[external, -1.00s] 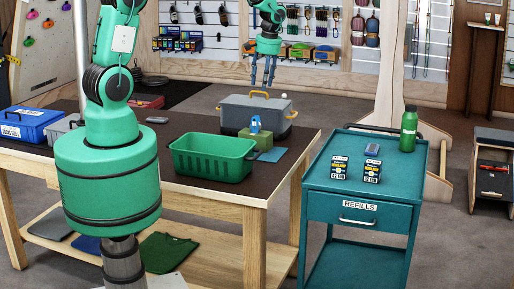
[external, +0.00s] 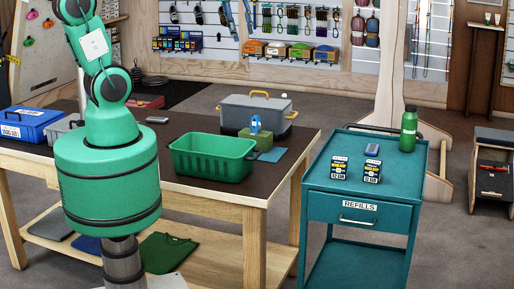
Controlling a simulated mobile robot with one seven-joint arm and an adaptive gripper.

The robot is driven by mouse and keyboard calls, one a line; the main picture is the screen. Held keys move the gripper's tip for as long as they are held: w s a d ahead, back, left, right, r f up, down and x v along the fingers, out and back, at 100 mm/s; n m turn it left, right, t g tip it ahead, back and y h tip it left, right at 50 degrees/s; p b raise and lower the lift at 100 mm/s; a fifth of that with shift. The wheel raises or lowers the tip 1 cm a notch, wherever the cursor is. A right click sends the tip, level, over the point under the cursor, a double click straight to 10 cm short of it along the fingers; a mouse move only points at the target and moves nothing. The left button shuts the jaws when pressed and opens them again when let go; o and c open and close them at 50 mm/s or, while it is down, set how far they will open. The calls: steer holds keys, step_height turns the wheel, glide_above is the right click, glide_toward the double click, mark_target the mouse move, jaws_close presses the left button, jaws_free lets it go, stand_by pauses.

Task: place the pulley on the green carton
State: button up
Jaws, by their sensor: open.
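The blue pulley (external: 255,124) stands upright on top of the green carton (external: 264,142), on the dark-topped workbench. It seems to rest on the carton's upper face, with nothing gripping it. My gripper (external: 241,32) shows only as bluish fingers at the top edge of the external view, spread apart and empty. It is well above the carton and apart from the pulley; the rest of it is out of frame.
A grey crate (external: 237,117) with a yellow handle stands behind the carton. A green basket (external: 205,167) is in front to the left, and a blue sheet (external: 286,162) lies to the right. A teal cart (external: 326,180) stands beside the workbench (external: 130,183).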

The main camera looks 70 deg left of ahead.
steer(key=s+d+r+m+t, duration=0.1)
steer(key=s+d, duration=0.1)
steer(key=s, duration=0.3)
steer(key=s+d+m, duration=0.1)
steer(key=s+d, duration=0.2)
steer(key=s, duration=0.3)
steer(key=s+d+r+m+t+h, duration=0.1)
steer(key=s+d, duration=0.2)
steer(key=s, duration=0.2)
steer(key=shift+s+r+m+t, duration=0.3)
steer(key=shift+s, duration=0.1)
step_height(320, 180, down, 7)
steer(key=b, duration=0.7)
steer(key=shift+r, duration=0.15)
